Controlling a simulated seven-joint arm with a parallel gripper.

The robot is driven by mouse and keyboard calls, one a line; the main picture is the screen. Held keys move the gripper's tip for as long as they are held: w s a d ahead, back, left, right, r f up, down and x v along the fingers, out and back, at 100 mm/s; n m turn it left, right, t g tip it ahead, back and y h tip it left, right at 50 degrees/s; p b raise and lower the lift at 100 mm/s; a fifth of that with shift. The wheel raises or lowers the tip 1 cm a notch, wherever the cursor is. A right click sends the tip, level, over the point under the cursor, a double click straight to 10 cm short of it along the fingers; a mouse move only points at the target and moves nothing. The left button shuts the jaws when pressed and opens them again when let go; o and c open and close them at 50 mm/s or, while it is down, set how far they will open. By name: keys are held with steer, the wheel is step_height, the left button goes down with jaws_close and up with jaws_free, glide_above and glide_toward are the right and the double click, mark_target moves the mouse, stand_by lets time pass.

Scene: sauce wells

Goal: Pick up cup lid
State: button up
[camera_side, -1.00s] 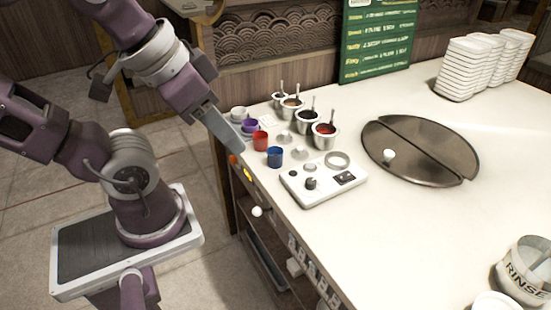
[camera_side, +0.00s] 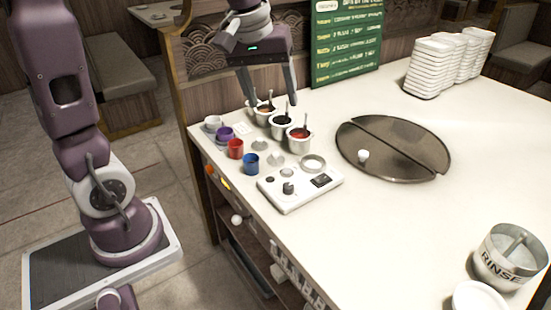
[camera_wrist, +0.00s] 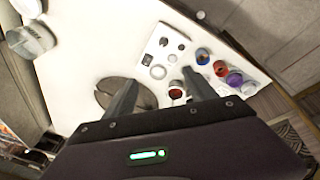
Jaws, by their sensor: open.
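Two small grey pieces that look like cup lids lie on the counter between the coloured cups and the sauce pots: one lid (camera_side: 259,145) nearer the red cup, another lid (camera_side: 276,158) nearer the blue cup. The cups stand in a row: white cup (camera_side: 213,122), purple cup (camera_side: 224,134), red cup (camera_side: 235,149) and blue cup (camera_side: 251,164). My gripper (camera_side: 272,102) is open, pointing down above the far sauce pots, behind the lids. In the wrist view my gripper (camera_wrist: 160,79) shows nothing held between its fingers; I cannot clearly pick out the lids there.
Several metal sauce pots with spoons, including a red-sauce pot (camera_side: 298,138), stand under and beside the gripper. A white control panel (camera_side: 310,190), a round dark split plate (camera_side: 420,150), stacked white dishes (camera_side: 428,70) and a rinse container (camera_side: 508,258) are on the counter.

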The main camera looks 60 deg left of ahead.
steer(key=w+a+f+n+g, duration=0.1)
steer(key=w+a+f+n, duration=0.2)
steer(key=w+a+f, duration=0.25)
steer(key=n+g, duration=0.2)
steer(key=n, duration=0.5)
glide_above(275, 153)
steer(key=f, duration=1.8)
steer(key=shift+a, duration=0.3)
steer(key=f, duration=0.6)
steer(key=shift+w+d+f, duration=0.1)
steer(key=shift+d+f, duration=0.1)
steer(key=shift+f, duration=0.15)
steer(key=c, duration=1.1)
